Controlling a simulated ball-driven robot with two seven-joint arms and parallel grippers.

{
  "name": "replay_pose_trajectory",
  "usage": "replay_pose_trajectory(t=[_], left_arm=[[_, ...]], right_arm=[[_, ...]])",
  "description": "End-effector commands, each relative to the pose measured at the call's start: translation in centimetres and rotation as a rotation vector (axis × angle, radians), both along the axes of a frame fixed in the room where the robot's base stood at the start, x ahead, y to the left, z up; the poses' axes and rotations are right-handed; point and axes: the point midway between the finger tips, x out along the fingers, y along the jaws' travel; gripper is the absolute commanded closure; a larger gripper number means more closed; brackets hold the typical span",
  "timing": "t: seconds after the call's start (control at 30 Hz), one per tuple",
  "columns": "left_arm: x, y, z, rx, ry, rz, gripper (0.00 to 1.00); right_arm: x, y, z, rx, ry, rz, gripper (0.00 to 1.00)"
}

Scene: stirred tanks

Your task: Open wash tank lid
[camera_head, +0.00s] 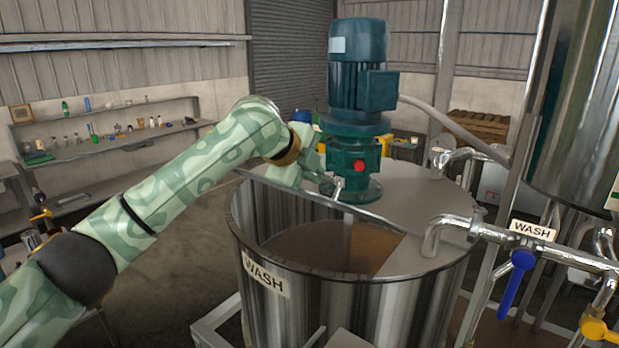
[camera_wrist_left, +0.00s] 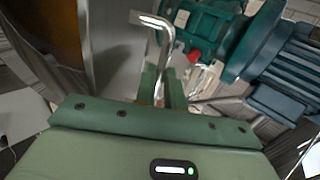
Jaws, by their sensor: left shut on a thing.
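The wash tank (camera_head: 320,300) is a shiny steel drum with a WASH label on its front. Its lid flap (camera_head: 270,187) is raised and seen nearly edge-on, and brown liquid (camera_head: 335,245) shows through the opening in front. My left gripper (camera_head: 325,178) is at the flap's upper side, beside the teal motor. In the left wrist view, its green fingers (camera_wrist_left: 161,88) are shut on a bent metal handle (camera_wrist_left: 166,42); the exact grip is partly hidden. The flap's grey plate (camera_wrist_left: 118,55) shows left of the handle. My right gripper is not in view.
The teal stirrer motor (camera_head: 358,75) stands on the fixed cover (camera_head: 415,195), close to my left gripper. Steel pipes with a blue valve handle (camera_head: 516,280) and a yellow one (camera_head: 598,328) are at the right. A shelf (camera_head: 110,143) stands along the back wall.

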Motion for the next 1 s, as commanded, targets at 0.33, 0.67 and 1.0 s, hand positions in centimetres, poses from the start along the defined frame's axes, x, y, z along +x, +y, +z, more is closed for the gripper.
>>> replay_pose_trajectory(t=[0.33,0.67,1.0], left_arm=[[0.0,-0.2,0.2,-0.004,-0.003,-0.002,0.81],[0.0,0.0,0.1,-0.002,-0.001,-0.001,0.68],[-3.6,2.5,3.5,0.001,-0.008,-0.002,0.68]], right_arm=[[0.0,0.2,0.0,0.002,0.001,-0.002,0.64],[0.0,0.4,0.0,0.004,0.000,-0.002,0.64],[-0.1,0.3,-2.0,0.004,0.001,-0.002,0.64]])
